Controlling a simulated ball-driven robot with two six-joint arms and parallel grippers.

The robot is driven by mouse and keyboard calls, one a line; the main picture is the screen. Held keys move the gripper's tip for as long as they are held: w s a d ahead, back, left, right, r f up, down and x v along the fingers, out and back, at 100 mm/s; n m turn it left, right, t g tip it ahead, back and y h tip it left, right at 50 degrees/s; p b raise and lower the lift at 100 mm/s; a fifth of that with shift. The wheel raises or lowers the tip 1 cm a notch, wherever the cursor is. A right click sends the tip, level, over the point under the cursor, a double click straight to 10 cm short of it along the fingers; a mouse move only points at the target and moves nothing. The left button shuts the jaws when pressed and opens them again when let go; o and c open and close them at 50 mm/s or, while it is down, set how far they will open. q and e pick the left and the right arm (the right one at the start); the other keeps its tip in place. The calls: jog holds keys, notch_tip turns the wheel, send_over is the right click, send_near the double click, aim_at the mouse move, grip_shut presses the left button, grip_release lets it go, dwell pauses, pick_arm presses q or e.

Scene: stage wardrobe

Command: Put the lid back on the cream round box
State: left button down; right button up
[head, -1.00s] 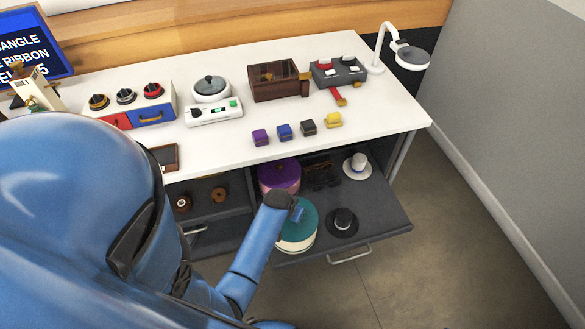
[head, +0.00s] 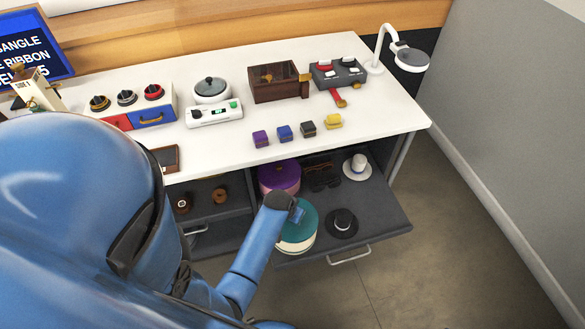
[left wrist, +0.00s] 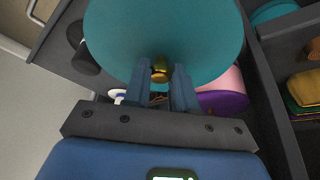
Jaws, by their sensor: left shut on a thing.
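The teal lid (head: 307,221) is at the cream round box (head: 299,245) in the open lower drawer. In the head view the lid covers the box top, and the cream side shows just below its rim. I cannot tell whether it is fully seated. My left gripper (head: 297,212) is over the lid, shut on its gold knob. In the left wrist view the gripper (left wrist: 160,78) has its two fingers either side of the knob (left wrist: 160,70), and the teal lid (left wrist: 165,30) fills the upper middle. The box is hidden there. My right gripper is not in view.
A purple round box (head: 280,176) stands behind the lid. The white tabletop (head: 375,115) overhangs the drawer's back part.

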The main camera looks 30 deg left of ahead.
pick_arm(q)
jog(key=shift+p, duration=0.3)
jog(key=shift+f, duration=0.1)
dwell(1.2)
jog(key=shift+p, duration=0.3)
dwell(0.4)
dwell(0.4)
jog(key=shift+c, duration=1.8)
grip_release()
jog(key=shift+r+p, duration=3.5)
jog(key=shift+p, duration=0.2)
